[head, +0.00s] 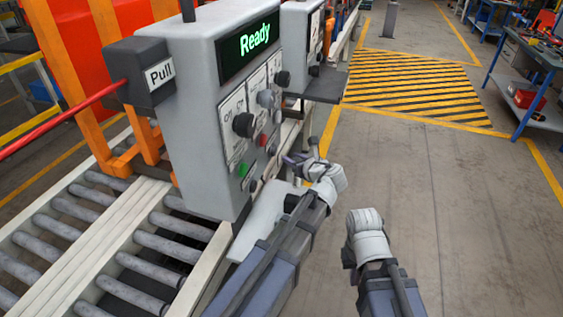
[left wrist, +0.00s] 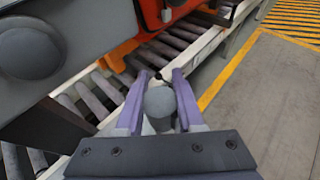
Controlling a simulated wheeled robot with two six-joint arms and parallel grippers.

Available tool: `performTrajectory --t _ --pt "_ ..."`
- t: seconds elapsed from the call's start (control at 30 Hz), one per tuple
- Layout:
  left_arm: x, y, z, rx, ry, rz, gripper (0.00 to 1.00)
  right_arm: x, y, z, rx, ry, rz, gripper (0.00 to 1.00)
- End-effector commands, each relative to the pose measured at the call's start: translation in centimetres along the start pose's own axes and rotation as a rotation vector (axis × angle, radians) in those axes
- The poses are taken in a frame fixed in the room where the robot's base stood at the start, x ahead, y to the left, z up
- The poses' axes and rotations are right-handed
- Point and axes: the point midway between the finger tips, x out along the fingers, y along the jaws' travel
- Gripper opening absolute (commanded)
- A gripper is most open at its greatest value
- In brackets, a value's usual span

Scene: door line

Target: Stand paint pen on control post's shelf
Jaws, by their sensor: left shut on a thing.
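The control post (head: 190,110) is a grey box with a green "Ready" display, knobs and buttons, at centre left in the head view. A dark flat shelf (head: 326,86) juts out beyond its panel. My left gripper (head: 305,163) is in front of the panel's lower right, below the shelf. In the left wrist view its purple fingers are shut on a grey, round-ended thing (left wrist: 160,103), seen end-on, likely the paint pen. Most of its length is hidden. My right gripper (head: 366,232) hangs over the floor at lower centre; its fingers are hidden.
A roller conveyor (head: 90,235) runs beside and behind the post. A dark box labelled "Pull" (head: 150,72) with a red bar is at its left. A large dark knob (left wrist: 30,52) is close by in the left wrist view. Floor at right is clear up to a blue workbench (head: 530,90).

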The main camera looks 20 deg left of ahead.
Motion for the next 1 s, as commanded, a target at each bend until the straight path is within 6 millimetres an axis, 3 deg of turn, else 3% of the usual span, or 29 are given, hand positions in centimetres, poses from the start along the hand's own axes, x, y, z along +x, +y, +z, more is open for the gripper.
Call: performTrajectory --t 0.23,0.53,0.97,1.0 --pt "0.3 -0.1 -0.4 0.001 0.0 -0.002 0.0 0.5 0.0 0.0 0.0 0.0 0.0 0.0" --pt "1.6 -0.2 -3.4 0.002 0.0 -0.004 0.0 3.7 -0.3 -0.2 0.0 0.0 0.0 0.0" --pt "1.7 -0.2 -3.6 0.002 0.0 -0.005 0.0 4.0 -0.4 -0.2 0.0 0.0 0.0 0.0" --pt "1.6 -0.2 -3.5 0.002 0.0 -0.005 0.41 3.8 -0.3 -0.2 0.0 0.0 0.0 0.0"
